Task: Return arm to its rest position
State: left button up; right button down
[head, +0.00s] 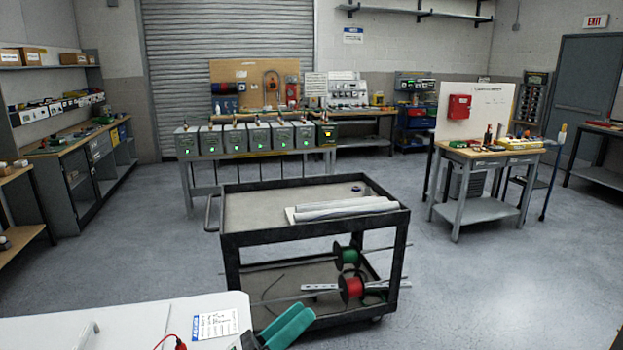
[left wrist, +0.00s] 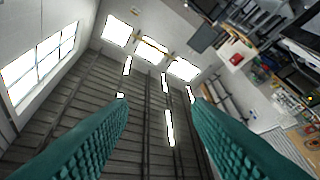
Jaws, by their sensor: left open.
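My left gripper (head: 302,314) shows at the bottom middle of the head view, its teal fingers raised beside the right end of a white worktop (head: 130,322). In the left wrist view the two teal fingers of the left gripper (left wrist: 160,103) stand wide apart with nothing between them. Beyond them that view shows the ceiling, bright windows and a tilted piece of the room. Most of the left arm is hidden below the head view. My right gripper is in neither view.
A black cart (head: 250,212) with a white rolled item (head: 345,208) stands just ahead, with red (head: 351,289) and green (head: 347,256) spools below. A labelled card (head: 215,324) and a red lead (head: 172,340) lie on the worktop. Floor at right (head: 480,285) is clear.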

pick_arm(q)
jog(key=w+a+f+n+t+y, duration=0.1)
jog(key=a+f+n+t+y, duration=0.2)
jog(key=a+n+y, duration=0.55)
jog(key=w+a+f+n+t+y, duration=0.15)
jog(key=f+n+t+y, duration=0.35)
jog(key=n, duration=0.8)
jog(key=s+a+f+n+g+y, duration=0.7)
jog(key=f+n+g, duration=0.25)
jog(key=f, duration=0.25)
jog(key=s+f+n+g+h, duration=0.1)
jog(key=s+f+n+g, duration=0.3)
jog(key=s, duration=0.5)
jog(key=s+f+n+g+h, duration=0.1)
jog(key=s+f+n+g, duration=0.25)
jog(key=s+f, duration=0.35)
notch_tip(320, 180, down, 23)
jog(key=s+m+g, duration=0.1)
jog(key=s+g, duration=0.1)
jog(key=s+a+f, duration=0.2)
jog(key=s+f, duration=0.6)
jog(key=s+a+f+g, duration=0.1)
jog(key=s+f, duration=0.7)
jog(key=f, duration=0.1)
jog(key=shift+s+a, duration=0.35)
jog(key=shift+s, duration=0.05)
jog(key=shift+m, duration=0.25)
